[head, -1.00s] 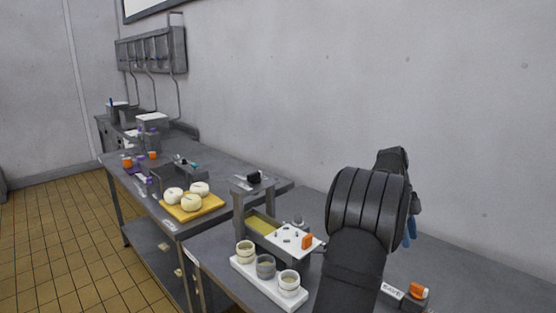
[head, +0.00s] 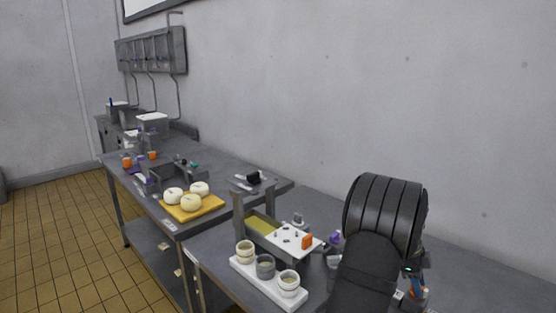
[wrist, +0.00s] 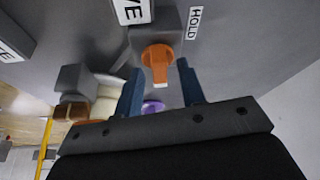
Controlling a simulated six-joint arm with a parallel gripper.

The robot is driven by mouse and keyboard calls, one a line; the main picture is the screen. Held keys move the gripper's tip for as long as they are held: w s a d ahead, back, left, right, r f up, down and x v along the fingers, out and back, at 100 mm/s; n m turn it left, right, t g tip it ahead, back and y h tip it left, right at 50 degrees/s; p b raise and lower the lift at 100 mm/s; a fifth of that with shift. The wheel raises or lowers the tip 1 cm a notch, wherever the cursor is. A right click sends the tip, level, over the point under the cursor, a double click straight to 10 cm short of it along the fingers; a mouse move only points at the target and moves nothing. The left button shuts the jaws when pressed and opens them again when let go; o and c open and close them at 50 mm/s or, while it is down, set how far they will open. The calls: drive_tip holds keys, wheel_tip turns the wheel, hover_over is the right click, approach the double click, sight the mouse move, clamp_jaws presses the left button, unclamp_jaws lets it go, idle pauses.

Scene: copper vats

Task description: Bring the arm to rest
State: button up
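My gripper (wrist: 160,72) has two blue fingers, spread apart with a gap between them. In the wrist view, an orange knob (wrist: 158,56) on a grey block lies just ahead of and between the fingertips. Gaps show on both sides, so the fingers do not grip it. In the head view my arm (head: 385,215) rises at the right front over the near bench. My gripper (head: 416,284) is low behind it and mostly hidden. A bit of orange shows beside the fingers.
A white tray with several cups (head: 265,267) stands left of my arm, before a grey stand with a white plate (head: 286,238). A purple-topped item (head: 335,239) is close to the arm. A yellow board (head: 188,211) holds pale round pieces. The wall is behind.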

drive_tip(key=n+t, duration=0.1)
drive_tip(key=n, duration=0.2)
drive_tip(key=n+t+h, duration=0.1)
drive_tip(key=n, duration=0.2)
drive_tip(key=shift+s, duration=0.15)
drive_tip(key=shift+n, duration=0.3)
drive_tip(key=o, duration=0.6)
drive_tip(key=shift+o, duration=0.2)
drive_tip(key=s+a+r+n+t+y, duration=0.1)
drive_tip(key=s+a+r+n+t, duration=0.15)
drive_tip(key=r+n, duration=0.4)
drive_tip(key=s+a+r+n+t+y, duration=0.15)
drive_tip(key=s+r+n, duration=0.25)
drive_tip(key=r, duration=0.6)
drive_tip(key=shift+n+h, duration=0.25)
drive_tip(key=x, duration=1.8)
drive_tip(key=shift+w+d+r, duration=0.1)
drive_tip(key=shift+w+r, duration=0.05)
drive_tip(key=shift+w, duration=0.1)
drive_tip(key=c, duration=1)
